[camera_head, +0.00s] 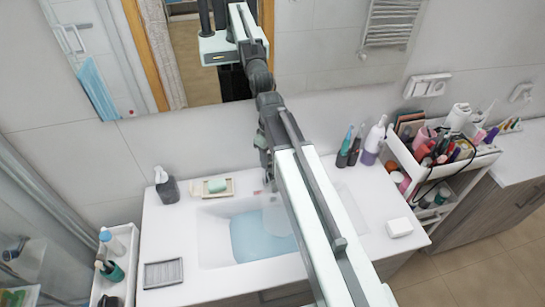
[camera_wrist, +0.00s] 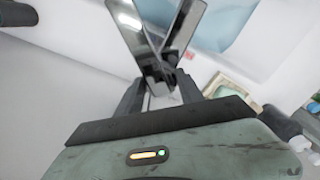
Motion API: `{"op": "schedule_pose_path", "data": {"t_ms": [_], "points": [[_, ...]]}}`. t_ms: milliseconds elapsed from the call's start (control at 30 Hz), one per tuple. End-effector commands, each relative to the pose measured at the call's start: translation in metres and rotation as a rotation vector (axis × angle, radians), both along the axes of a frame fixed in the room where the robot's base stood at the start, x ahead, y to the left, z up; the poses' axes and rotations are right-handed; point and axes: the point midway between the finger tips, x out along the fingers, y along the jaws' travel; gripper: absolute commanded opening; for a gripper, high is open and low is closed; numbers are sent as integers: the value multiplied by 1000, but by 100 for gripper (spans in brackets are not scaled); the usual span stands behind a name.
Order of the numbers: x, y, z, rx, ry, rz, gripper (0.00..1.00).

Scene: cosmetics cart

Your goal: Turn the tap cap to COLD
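The white washbasin (camera_head: 215,262) holds blue water, seen in the head view. My gripper (camera_head: 268,175) is low at the basin's back edge, partly hidden by my own arm. The tap is mostly hidden there. In the wrist view, the dark fingers of my gripper (camera_wrist: 161,82) point toward a shiny grey, V-shaped metal piece (camera_wrist: 178,30), which looks like the tap. A small red mark (camera_wrist: 188,55) shows beside it. The fingers stand apart at their bases, but their tips merge with the metal. I cannot tell whether they touch the cap, or which way it is turned.
A dark soap bottle (camera_head: 167,186) and a soap dish (camera_head: 230,187) stand left of the tap. Bottles and brushes (camera_head: 349,147) stand to the right. A loaded cosmetics cart (camera_head: 398,152) is farther right. The wall mirror (camera_head: 320,60) rises behind the counter.

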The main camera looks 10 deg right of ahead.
Motion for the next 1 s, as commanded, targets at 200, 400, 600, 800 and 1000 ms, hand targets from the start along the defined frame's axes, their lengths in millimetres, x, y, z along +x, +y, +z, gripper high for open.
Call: {"op": "schedule_pose_path", "data": {"t_ms": [200,400,600,800,1000], "points": [[-2,-2,-1,-4,5,-1,66],[-1,-1,1,-2,3,-1,66],[-1,-1,21,-2,2,-1,66],[-1,-1,58,-2,5,-1,66],[-1,-1,78,-3,5,-1,66]]}}
